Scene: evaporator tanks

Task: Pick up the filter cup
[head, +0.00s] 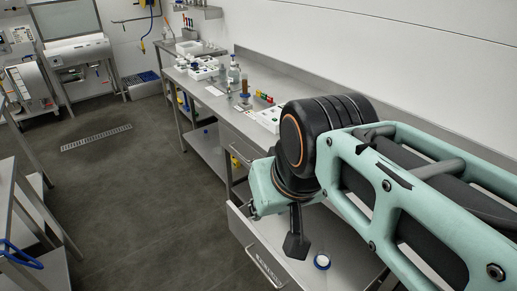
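A small white cup with a blue rim (322,261), which looks like the filter cup, is inside an open drawer (265,264) at the lower right. It appears upright. My arm reaches in from the right over the drawer. The dark end of my gripper (296,246) points down to the left of the cup and apart from it in the picture. I see its fingers only as one dark shape, so its opening is hidden. Nothing shows held in it.
A steel bench (205,92) runs along the right wall, bearing a bottle (234,72), trays and small coloured items. My arm hides part of the bench and drawer. The floor (130,200) on the left is clear; another steel rack (22,215) stands at the left edge.

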